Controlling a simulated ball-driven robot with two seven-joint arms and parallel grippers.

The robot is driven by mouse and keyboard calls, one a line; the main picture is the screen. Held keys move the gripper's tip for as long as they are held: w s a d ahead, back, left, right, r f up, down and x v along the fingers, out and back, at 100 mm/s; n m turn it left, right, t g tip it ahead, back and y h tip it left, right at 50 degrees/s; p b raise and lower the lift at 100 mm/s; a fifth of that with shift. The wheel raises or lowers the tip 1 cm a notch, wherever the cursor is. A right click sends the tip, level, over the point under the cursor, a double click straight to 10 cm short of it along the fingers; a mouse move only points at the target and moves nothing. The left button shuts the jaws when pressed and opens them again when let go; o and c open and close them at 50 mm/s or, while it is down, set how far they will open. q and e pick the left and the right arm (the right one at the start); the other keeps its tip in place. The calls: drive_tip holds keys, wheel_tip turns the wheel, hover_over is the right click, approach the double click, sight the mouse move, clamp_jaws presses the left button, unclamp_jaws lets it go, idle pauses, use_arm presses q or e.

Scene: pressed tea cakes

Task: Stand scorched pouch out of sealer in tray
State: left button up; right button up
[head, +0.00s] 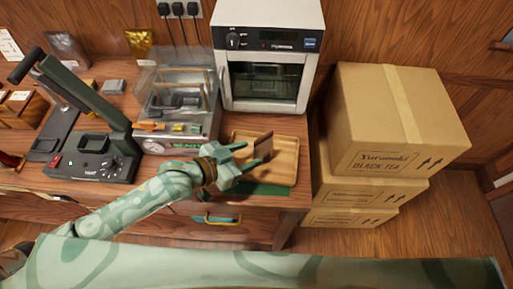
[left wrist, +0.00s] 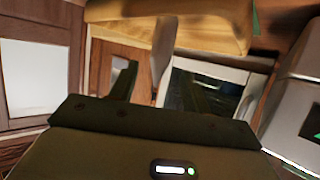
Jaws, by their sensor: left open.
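A brown pouch (head: 263,146) stands roughly upright, a little tilted, in the wooden tray (head: 293,178) at the middle of the counter. My left gripper (head: 250,155) is open at the tray's left side, its fingers pointing at the pouch. In the left wrist view its two dark fingers (left wrist: 156,88) are apart, with a narrow pale brown edge between them, likely the pouch (left wrist: 163,50). I cannot tell whether a finger touches it. The tray's wood (left wrist: 205,30) crosses the top there. The sealer (head: 92,160) sits at left with its arm raised, and no pouch shows in it.
A clear-lidded machine (head: 180,125) and a white oven (head: 268,50) stand behind the tray. Stacked tea boxes (head: 385,130) rise at the right. A green mat (head: 262,189) lies at the tray's front, near the counter edge. Foil pouches (head: 138,43) stand at the back.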

use_arm(q)
drive_tip(key=v, duration=0.7)
drive_tip(key=shift+s+a+p, duration=0.2)
drive_tip(key=shift+s+p, duration=0.1)
drive_tip(key=shift+p, duration=0.15)
drive_tip(key=shift+r, duration=0.1)
